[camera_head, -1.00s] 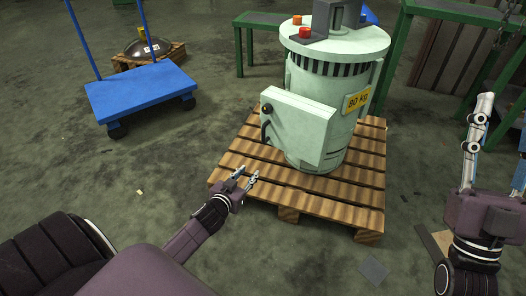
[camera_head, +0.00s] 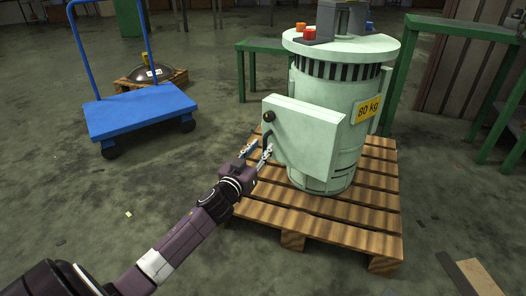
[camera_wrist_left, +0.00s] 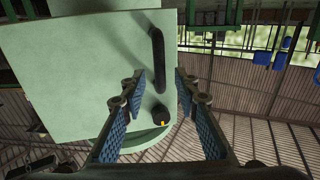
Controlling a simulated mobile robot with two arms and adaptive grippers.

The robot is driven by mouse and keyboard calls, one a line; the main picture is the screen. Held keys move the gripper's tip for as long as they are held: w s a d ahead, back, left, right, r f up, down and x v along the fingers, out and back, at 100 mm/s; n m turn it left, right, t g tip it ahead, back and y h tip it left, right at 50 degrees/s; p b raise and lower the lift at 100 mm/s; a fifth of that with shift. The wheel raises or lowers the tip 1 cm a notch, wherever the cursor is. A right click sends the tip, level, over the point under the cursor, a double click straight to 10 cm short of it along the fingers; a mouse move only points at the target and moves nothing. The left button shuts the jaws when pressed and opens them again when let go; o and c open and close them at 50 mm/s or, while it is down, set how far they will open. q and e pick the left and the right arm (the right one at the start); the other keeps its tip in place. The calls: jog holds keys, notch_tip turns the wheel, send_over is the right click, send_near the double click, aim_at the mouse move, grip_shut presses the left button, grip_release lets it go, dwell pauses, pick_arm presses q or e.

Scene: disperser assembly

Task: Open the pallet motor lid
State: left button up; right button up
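The pallet motor (camera_head: 338,105) is a pale green cylinder with a yellow "80 kg" label, standing on a wooden pallet (camera_head: 330,222). Its lid (camera_head: 310,135) is a flat square box face on the motor's front left. The lid has a dark handle and a round dark knob (camera_head: 268,116). In the left wrist view the handle (camera_wrist_left: 158,62) lies ahead between my finger lines, with the knob (camera_wrist_left: 161,117) below it. My left gripper (camera_head: 258,152) is open and empty, just in front of the lid near the handle. My right gripper is out of view.
A blue cart (camera_head: 140,110) stands at the left, with a domed part (camera_head: 148,73) on a small pallet behind it. Green tables (camera_head: 262,48) stand behind and to the right. The floor at left is mostly clear.

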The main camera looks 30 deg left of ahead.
pick_arm(q)
jog(key=shift+w+a, duration=0.2)
jog(key=shift+w, duration=0.75)
grip_shut()
